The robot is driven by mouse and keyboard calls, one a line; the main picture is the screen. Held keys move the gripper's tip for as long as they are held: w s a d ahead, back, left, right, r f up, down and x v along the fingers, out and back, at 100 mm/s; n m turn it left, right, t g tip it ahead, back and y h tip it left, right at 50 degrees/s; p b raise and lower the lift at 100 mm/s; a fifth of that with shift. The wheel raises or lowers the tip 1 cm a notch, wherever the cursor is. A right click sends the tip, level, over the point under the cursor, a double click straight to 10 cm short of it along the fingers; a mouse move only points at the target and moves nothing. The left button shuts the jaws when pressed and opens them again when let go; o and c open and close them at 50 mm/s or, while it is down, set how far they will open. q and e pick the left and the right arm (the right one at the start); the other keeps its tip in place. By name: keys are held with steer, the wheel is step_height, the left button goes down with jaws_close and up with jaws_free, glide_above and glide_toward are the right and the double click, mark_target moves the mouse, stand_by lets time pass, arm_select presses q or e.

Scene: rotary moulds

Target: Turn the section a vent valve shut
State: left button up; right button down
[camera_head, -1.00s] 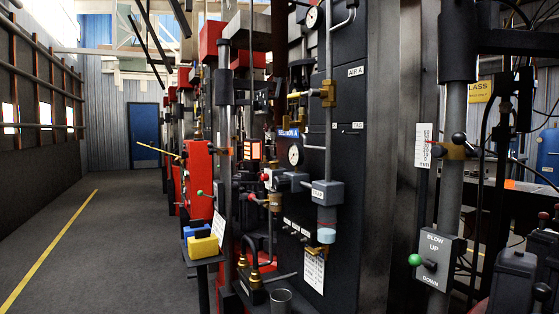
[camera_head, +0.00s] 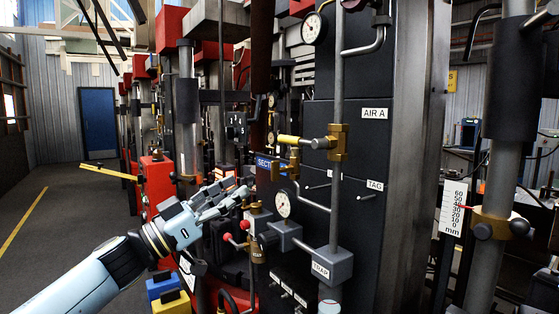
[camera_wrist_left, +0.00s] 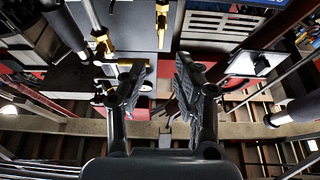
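The section A panel carries a blue sign (camera_head: 265,165), partly hidden, and a white AIR A label (camera_head: 375,113). Below are small levers with red knobs (camera_head: 245,225) beside a round gauge (camera_head: 283,204). No vent label is readable, so I cannot tell which is the vent valve. My left gripper (camera_head: 238,193) is just left of the gauge, near the red knobs, with no clear contact. In the left wrist view its fingers (camera_wrist_left: 163,80) are apart with nothing between them. My right gripper is out of view.
A grey TRAP box (camera_head: 332,266) juts out below the pipe. A thick dark-sleeved column (camera_head: 510,85) with a millimetre scale (camera_head: 452,207) stands at right. Blue and yellow blocks (camera_head: 172,302) are at lower left. The floor aisle (camera_head: 60,205) at left is clear.

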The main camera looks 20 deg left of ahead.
mark_target(275, 166)
arm_select(q)
steer(key=p+x, duration=0.2)
steer(key=x, duration=0.7)
steer(key=shift+w+d+r, duration=0.1)
steer(key=shift+w+r, duration=0.2)
steer(key=shift+w+d+p, duration=0.25)
steer(key=shift+w+p, duration=0.05)
steer(key=shift+w, duration=0.05)
steer(key=shift+c, duration=0.2)
jaws_close()
